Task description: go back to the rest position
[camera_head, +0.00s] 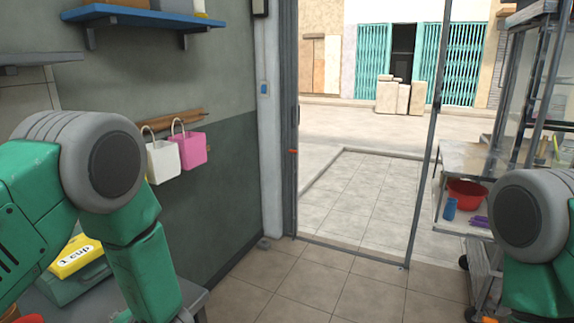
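My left arm comes in from the left edge, green with a grey joint, and bends down in front of a grey table. My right arm shows at the right edge, bent downward in front of a metal cart. Neither gripper is within the picture; both arms run out past the bottom edge. Nothing held can be seen.
A grey table (195,297) at lower left bears a yellow "1 cup" item (76,257) on a green box (75,283). White (162,160) and pink (190,150) bags hang on the wall. The cart (437,205) holds a red basin (466,193). Floor (320,285) between is clear.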

